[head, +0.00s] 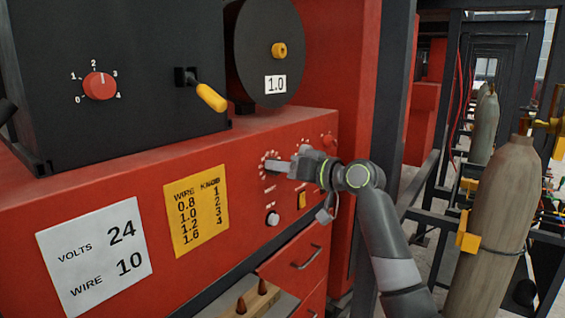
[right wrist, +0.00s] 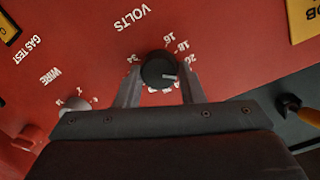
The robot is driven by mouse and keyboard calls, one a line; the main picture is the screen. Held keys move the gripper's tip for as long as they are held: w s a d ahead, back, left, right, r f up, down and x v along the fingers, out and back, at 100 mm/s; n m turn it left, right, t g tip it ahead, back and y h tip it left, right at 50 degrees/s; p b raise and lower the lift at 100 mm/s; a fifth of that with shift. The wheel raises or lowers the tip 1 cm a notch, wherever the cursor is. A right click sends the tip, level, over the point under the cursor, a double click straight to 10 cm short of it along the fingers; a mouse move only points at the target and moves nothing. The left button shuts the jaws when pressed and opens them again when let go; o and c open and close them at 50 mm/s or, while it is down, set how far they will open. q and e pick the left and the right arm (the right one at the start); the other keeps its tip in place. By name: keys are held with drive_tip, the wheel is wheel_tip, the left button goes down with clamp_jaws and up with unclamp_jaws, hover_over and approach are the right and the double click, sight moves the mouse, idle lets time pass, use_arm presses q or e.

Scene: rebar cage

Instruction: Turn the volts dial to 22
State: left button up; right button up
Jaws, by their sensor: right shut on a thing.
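The black volts dial (right wrist: 157,70) sits on the red panel under the word VOLTS in the right wrist view, ringed by white numbers. Its white pointer line points to the right of the picture, just below the number that looks like 20; the lower numbers are partly hidden. My right gripper (right wrist: 155,85) has a finger on each side of the dial and is shut on it. In the head view my right gripper (head: 275,167) reaches the panel from the right and covers most of the dial. My left gripper is not in view.
A white card (head: 95,254) reads VOLTS 24, WIRE 10. A yellow card (head: 196,216) lists wire and knob numbers. A red knob (head: 100,86) and yellow-handled lever (head: 211,97) are on the black box above. The wire dial (right wrist: 75,104) is close to my right gripper.

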drive_tip(key=shift+m+p, duration=0.3)
drive_tip(key=shift+m, duration=0.3)
drive_tip(key=shift+f, duration=0.1)
drive_tip(key=o, duration=1)
drive_tip(key=b+v, duration=0.6)
drive_tip(key=v, duration=1.1)
drive_tip(key=shift+d+b, duration=0.3)
